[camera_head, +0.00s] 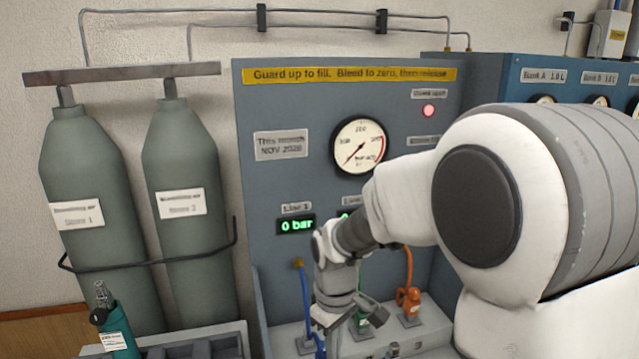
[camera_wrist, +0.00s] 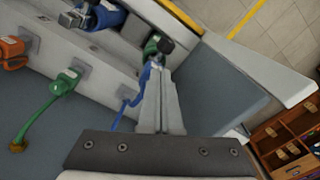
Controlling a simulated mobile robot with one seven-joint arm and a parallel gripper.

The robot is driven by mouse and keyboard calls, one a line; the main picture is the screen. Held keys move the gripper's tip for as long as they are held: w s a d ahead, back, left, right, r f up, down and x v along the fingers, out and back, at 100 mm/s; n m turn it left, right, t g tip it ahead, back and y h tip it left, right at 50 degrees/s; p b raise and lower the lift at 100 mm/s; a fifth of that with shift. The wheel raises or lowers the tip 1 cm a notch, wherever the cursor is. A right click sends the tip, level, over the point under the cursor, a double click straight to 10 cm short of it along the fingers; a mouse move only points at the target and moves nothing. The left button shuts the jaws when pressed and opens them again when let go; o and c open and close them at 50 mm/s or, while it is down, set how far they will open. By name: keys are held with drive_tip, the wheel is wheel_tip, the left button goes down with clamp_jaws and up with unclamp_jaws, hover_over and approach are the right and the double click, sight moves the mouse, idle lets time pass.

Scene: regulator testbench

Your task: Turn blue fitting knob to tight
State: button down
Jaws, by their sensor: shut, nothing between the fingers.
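The blue fitting (camera_head: 320,345) shows low in the head view at the foot of its blue hose (camera_head: 304,295), mostly hidden by my gripper (camera_head: 326,324). In the wrist view, blue parts of the fitting (camera_wrist: 146,75) and its hose (camera_wrist: 128,103) show just left of the fingers. My gripper (camera_wrist: 158,72) is shut and empty, its fingertips close beside the fitting. I cannot tell whether they touch it. The knob's setting cannot be read.
A green fitting (camera_wrist: 65,84) and an orange fitting (camera_head: 411,300) stand on the same bench. A gauge (camera_head: 359,146) and a "0 bar" display (camera_head: 296,225) are on the panel. Two grey-green cylinders (camera_head: 85,190) stand left. A teal bottle (camera_head: 117,335) stands at lower left.

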wheel_tip(320, 180, up, 6)
drive_tip(key=p, duration=0.4)
drive_tip(key=shift+p, duration=0.3)
wheel_tip(320, 180, down, 6)
drive_tip(key=m+b, duration=0.1)
drive_tip(key=m, duration=0.5)
drive_tip(key=shift+w+d, duration=0.2)
drive_tip(key=shift+d, duration=0.1)
drive_tip(key=shift+w+a, duration=0.4)
drive_tip(key=shift+w, duration=0.05)
idle(1.4)
